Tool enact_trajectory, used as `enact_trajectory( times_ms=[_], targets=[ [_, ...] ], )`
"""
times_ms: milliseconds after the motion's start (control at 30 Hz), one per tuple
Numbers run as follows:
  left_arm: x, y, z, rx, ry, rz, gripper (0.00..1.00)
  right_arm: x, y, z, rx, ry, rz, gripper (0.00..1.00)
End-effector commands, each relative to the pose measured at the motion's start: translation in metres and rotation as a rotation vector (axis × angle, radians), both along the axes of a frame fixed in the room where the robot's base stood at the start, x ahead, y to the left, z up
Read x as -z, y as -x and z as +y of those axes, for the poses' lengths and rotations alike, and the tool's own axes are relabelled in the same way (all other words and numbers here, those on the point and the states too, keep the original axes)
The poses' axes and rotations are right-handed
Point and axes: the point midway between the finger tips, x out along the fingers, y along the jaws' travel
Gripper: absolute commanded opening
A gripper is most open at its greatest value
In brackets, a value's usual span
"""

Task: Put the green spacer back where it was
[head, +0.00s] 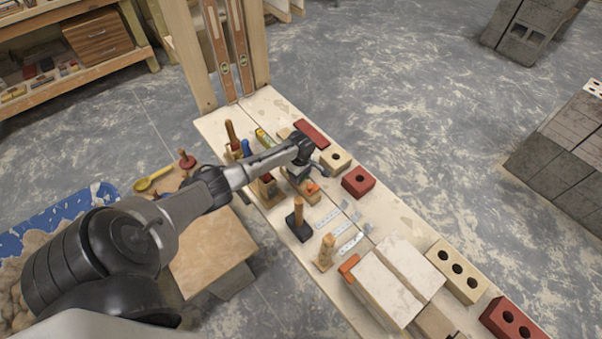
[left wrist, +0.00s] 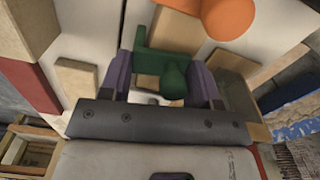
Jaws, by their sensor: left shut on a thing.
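The green spacer (left wrist: 165,68) is between the purple fingers of my left gripper (left wrist: 160,84) in the left wrist view. The gripper is shut on it. The spacer has a flat plate part and a rounded knob. In the head view my left gripper (head: 312,168) is over the long wooden bench (head: 383,213), near its middle. The spacer is too small and too covered there to make out surely. I cannot tell whether it touches the bench top. My right gripper is not in view.
An orange-topped piece (head: 312,187) is close beside the gripper; an orange shape (left wrist: 228,15) shows in the wrist view. A tan block (head: 335,160), a red block (head: 358,181) and a black-based wooden-handled tool (head: 299,220) stand nearby. Pale slabs (head: 384,287) lie toward the near end.

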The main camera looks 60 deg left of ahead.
Motion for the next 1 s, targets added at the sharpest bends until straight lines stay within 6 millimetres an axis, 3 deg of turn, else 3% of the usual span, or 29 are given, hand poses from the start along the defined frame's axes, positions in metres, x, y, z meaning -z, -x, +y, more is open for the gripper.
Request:
enact_trajectory(
  times_ms=[500,533,833,1000],
  targets=[
    [0.0069,0.0028,-0.0003,0.000,-0.001,0.007,0.25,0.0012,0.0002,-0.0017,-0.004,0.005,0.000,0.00],
    [0.0070,0.0029,-0.0003,0.000,-0.001,0.007,0.58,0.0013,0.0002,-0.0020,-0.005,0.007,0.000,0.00],
    [0.0075,0.0036,-0.0009,0.001,0.000,0.009,0.86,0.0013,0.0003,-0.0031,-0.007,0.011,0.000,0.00],
    [0.0059,0.0024,-0.0007,0.001,0.000,0.006,0.86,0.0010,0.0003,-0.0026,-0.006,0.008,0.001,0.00]
  ],
)
